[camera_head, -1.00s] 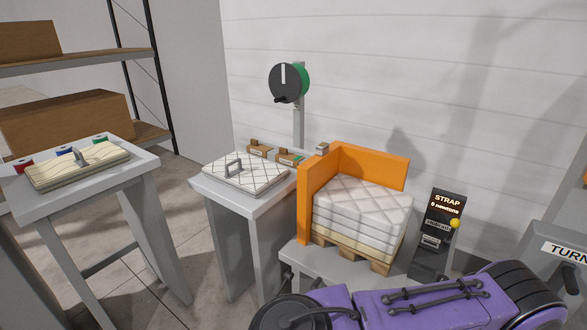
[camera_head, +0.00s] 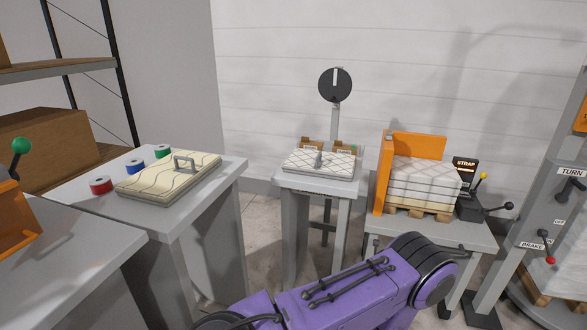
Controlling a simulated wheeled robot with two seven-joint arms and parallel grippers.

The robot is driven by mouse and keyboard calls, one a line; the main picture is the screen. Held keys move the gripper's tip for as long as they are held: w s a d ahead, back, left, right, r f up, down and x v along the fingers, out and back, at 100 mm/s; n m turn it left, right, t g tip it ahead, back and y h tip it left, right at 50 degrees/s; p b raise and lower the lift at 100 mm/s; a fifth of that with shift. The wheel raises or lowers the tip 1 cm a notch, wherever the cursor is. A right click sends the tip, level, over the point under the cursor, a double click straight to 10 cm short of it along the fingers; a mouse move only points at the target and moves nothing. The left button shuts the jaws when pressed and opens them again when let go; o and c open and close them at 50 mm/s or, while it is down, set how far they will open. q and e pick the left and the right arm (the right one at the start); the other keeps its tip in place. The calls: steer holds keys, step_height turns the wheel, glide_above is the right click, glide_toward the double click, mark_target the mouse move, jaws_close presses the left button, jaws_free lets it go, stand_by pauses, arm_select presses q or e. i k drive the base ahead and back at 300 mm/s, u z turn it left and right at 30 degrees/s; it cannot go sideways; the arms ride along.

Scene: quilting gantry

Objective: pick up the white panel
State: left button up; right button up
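A white quilted panel (camera_head: 305,162) with a grey handle on top lies flat on a small grey table (camera_head: 318,188) in the middle of the view. A cream panel (camera_head: 150,187) with wavy stitching and a grey handle lies on a nearer table at the left. White quilted panels (camera_head: 425,172) are stacked on a small wooden pallet at the right, against an orange corner guard. My purple arm crosses the bottom of the view, apart from the panels. Neither gripper shows.
Red, blue and green spools (camera_head: 101,185) sit beside the cream panel. A dark round dial (camera_head: 335,85) stands on a post behind the middle table. A strap unit (camera_head: 466,172) and a lever post (camera_head: 555,215) stand at the right. An orange part (camera_head: 15,222) is at the left edge. Floor shows between the tables.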

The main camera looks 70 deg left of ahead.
mark_target(341, 167)
steer(key=u, duration=1.8)
steer(key=i, duration=0.95)
steer(key=z, duration=0.05)
